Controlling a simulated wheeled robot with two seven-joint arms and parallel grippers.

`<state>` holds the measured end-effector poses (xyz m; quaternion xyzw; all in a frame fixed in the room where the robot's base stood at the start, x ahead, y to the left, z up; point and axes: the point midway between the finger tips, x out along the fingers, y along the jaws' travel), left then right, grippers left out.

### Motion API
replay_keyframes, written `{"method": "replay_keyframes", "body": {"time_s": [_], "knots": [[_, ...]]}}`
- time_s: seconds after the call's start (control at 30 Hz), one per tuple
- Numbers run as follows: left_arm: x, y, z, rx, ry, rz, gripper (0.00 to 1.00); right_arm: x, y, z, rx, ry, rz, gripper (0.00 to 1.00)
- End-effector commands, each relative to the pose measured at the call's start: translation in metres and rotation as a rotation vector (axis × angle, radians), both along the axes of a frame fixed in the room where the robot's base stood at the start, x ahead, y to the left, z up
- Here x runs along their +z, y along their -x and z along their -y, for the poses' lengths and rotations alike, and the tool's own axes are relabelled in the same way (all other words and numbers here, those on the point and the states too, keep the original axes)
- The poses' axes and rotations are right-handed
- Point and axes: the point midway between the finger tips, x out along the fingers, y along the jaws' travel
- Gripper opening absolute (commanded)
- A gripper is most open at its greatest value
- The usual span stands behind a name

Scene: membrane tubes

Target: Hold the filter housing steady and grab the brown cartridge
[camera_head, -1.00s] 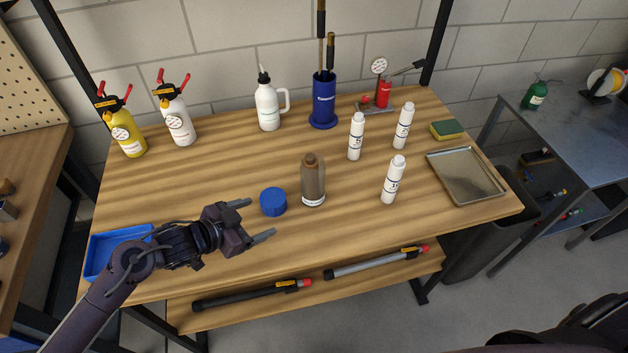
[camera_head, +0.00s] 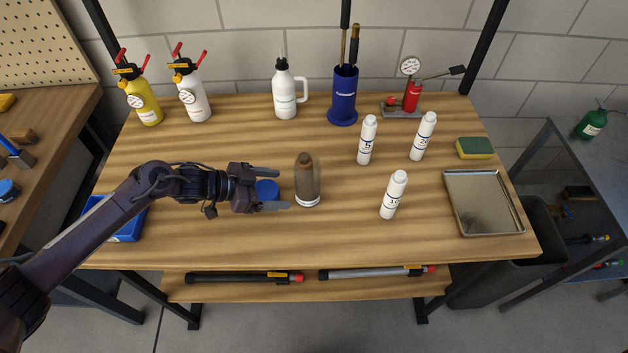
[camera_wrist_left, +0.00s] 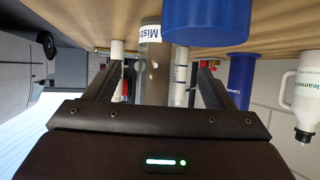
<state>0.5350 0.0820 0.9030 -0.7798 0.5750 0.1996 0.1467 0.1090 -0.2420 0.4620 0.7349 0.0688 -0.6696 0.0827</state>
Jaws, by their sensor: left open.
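The filter housing (camera_head: 307,183) is a grey-brown see-through upright cylinder with a white label band at its base, near the middle of the table. A brown top shows at its upper end, perhaps the cartridge inside; I cannot tell them apart clearly. The blue cap (camera_head: 267,188) lies on the table left of it. My left gripper (camera_head: 283,188) is open, level, its fingers pointing at the housing from the left, above the cap and partly hiding it. In the upside-down left wrist view, the housing (camera_wrist_left: 153,72) stands between the finger directions, ahead of the tips. My right gripper is not in view.
White numbered cartridges (camera_head: 367,140) stand right of the housing. A metal tray (camera_head: 482,226) and a sponge (camera_head: 475,148) are at the right. A blue tray (camera_head: 128,230) lies under my left arm. Bottles and a blue holder (camera_head: 343,95) line the back. The table's front middle is clear.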

Motion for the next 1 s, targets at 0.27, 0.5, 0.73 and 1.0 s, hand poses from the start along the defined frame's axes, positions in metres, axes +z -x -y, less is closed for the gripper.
{"method": "replay_keyframes", "body": {"time_s": [0.27, 0.5, 0.73, 1.0], "knots": [[-0.025, -0.011, 0.036, -0.002, 0.002, 0.002, 0.77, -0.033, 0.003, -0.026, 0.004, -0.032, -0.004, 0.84], [-0.037, -0.018, 0.061, -0.001, 0.001, 0.001, 0.77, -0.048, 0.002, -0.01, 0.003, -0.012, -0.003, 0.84], [-0.042, -0.022, 0.071, 0.0, 0.001, 0.001, 0.77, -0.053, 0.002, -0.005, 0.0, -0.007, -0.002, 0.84], [-0.041, -0.022, 0.072, 0.0, 0.0, 0.001, 0.77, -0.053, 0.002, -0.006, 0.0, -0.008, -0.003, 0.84]]}}
